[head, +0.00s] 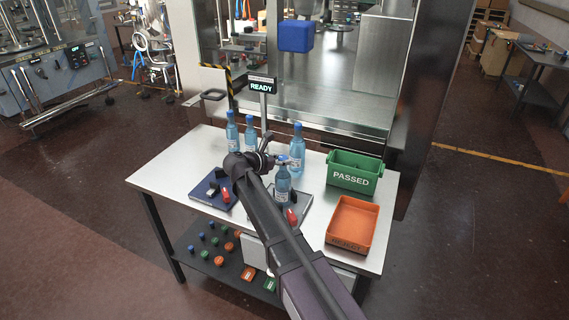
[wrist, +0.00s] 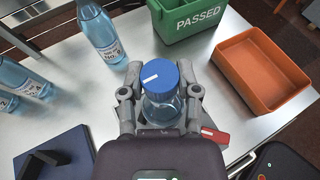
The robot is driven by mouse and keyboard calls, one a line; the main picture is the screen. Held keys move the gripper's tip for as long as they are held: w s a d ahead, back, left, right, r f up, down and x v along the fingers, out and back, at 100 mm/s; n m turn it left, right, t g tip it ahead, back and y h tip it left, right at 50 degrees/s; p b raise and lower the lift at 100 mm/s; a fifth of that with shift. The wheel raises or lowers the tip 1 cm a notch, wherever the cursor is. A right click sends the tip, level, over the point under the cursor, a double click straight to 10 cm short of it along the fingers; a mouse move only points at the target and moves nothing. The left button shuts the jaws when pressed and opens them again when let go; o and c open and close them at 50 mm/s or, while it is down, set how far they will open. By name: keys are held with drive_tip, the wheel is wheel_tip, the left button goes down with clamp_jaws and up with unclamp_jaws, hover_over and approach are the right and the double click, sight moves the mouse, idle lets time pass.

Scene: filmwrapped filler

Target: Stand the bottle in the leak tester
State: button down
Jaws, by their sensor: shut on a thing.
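A clear blue bottle with a blue cap (head: 283,186) is upright between the fingers of my gripper (head: 279,162). In the wrist view the fingers of my gripper (wrist: 160,92) close on both sides of the bottle just below its cap (wrist: 157,76). Beneath it is a grey plate (head: 306,199) with a red lever (head: 292,217); the lever also shows in the wrist view (wrist: 215,135). A dark blue plate (head: 203,189) with a black bracket lies to the left. I cannot tell which plate is the leak tester, or whether the bottle's base touches the grey plate.
Three more bottles stand behind: two at left (head: 232,132) (head: 250,134), one at right (head: 297,146). A READY sign (head: 262,86) rises on a post. A green PASSED bin (head: 354,179) and an orange tray (head: 352,224) occupy the table's right side.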

drive_tip(key=shift+f, duration=0.15)
drive_tip(key=shift+c, duration=1.6)
unclamp_jaws()
drive_tip(key=shift+r, duration=0.2)
drive_tip(key=shift+s+a+r, duration=0.1)
drive_tip(key=shift+s+a, duration=0.05)
drive_tip(key=p+v, duration=0.4)
drive_tip(key=v, duration=0.7)
drive_tip(key=shift+s+a, duration=0.2)
drive_tip(key=shift+s, duration=0.05)
